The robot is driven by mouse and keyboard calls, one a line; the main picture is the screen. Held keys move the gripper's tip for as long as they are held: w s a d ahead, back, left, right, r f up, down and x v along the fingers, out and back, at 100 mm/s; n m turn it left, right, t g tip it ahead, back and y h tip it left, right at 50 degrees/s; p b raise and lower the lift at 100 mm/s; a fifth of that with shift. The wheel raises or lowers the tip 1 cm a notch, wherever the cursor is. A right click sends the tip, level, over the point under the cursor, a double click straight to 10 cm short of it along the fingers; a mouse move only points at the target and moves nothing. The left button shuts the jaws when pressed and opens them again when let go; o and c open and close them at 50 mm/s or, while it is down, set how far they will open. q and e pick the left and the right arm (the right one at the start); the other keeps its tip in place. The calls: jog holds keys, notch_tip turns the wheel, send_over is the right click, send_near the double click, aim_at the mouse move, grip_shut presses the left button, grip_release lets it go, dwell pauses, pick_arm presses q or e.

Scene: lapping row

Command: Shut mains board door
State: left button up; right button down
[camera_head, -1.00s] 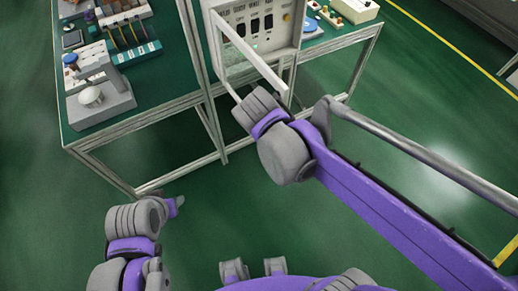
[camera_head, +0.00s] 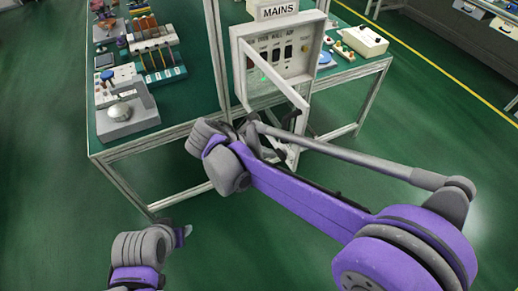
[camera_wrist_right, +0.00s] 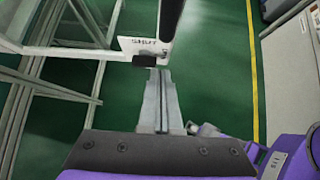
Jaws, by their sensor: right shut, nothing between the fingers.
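The mains board (camera_head: 316,62) is a pale grey box with a MAINS sign, standing at the table's edge. Its door (camera_head: 272,72) is a pale frame around an open or clear middle. The door stands open, swung out from the board's left side towards me. In the right wrist view the door's corner (camera_wrist_right: 130,43) carries a SHUT label, with a black handle (camera_wrist_right: 172,15) above. My right gripper (camera_wrist_right: 160,78) is shut and empty, its tips just below that corner; contact is unclear. In the head view my arm partly hides it. My left gripper (camera_head: 183,233) is low at left, its jaws unclear.
The green-topped table (camera_head: 190,95) has a pale metal frame with legs and low rails beside the door. A grey instrument (camera_head: 128,115) and coloured racks stand on its left part. A white box (camera_head: 365,40) is at right. Green floor lies clear in front.

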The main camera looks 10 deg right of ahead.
aim_at(292, 151)
jog(key=shift+w+d+f+p, duration=0.15)
jog(key=shift+w+d+f, duration=0.25)
jog(key=shift+d, duration=0.55)
jog(key=shift+w+d+f+p, duration=0.15)
jog(key=shift+w+d+f, duration=0.2)
jog(key=shift+d, duration=0.55)
jog(key=shift+w+d+f+p, duration=0.15)
jog(key=shift+w+d+f, duration=0.2)
jog(key=shift+d, duration=0.6)
